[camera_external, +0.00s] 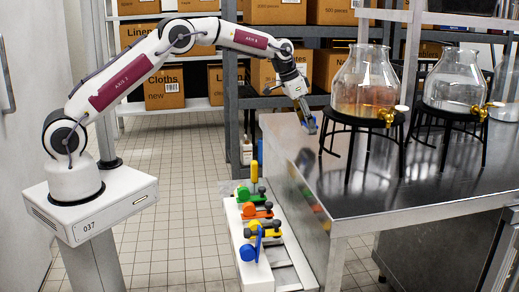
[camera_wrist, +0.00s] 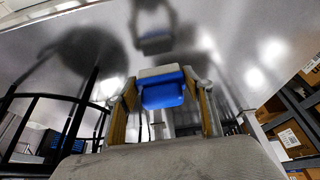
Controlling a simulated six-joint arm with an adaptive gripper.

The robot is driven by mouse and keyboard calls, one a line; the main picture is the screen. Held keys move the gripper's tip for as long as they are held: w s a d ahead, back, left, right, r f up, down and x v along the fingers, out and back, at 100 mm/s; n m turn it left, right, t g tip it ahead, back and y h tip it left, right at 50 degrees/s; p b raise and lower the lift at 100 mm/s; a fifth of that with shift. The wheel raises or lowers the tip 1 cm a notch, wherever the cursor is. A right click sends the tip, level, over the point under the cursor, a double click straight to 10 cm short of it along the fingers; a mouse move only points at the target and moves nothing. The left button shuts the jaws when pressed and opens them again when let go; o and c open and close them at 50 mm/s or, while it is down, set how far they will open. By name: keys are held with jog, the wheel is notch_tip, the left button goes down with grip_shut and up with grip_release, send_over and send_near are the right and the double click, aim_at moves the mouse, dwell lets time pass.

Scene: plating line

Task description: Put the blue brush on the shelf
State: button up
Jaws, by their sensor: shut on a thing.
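The blue brush (camera_wrist: 162,92) sits between the two fingers of my gripper (camera_wrist: 170,100) in the wrist view, with a pale strip along its top. My gripper (camera_external: 307,116) is shut on it. In the external view the blue brush (camera_external: 312,126) shows small, at the left edge of the steel table; I cannot tell whether it touches the top. A steel shelf (camera_external: 450,20) runs above the table at the upper right. Grey shelving (camera_external: 231,80) with boxes stands behind my arm. I cannot tell which of these is the task's shelf.
Two glass dispensers (camera_external: 365,85) (camera_external: 455,80) with brass taps stand on black stands on the steel table (camera_external: 400,195). A white rack (camera_external: 262,275) with green, orange, yellow and blue items stands on the floor left of the table. The table's front is clear.

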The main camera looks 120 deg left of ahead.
aim_at(305, 129)
jog(key=shift+f, duration=1.6)
jog(key=shift+f, duration=0.15)
jog(key=o, duration=1.1)
jog(key=shift+d, duration=0.1)
jog(key=shift+v, duration=1.05)
jog(key=v, duration=0.3)
jog(key=shift+d, duration=0.25)
jog(key=shift+v, duration=1.2)
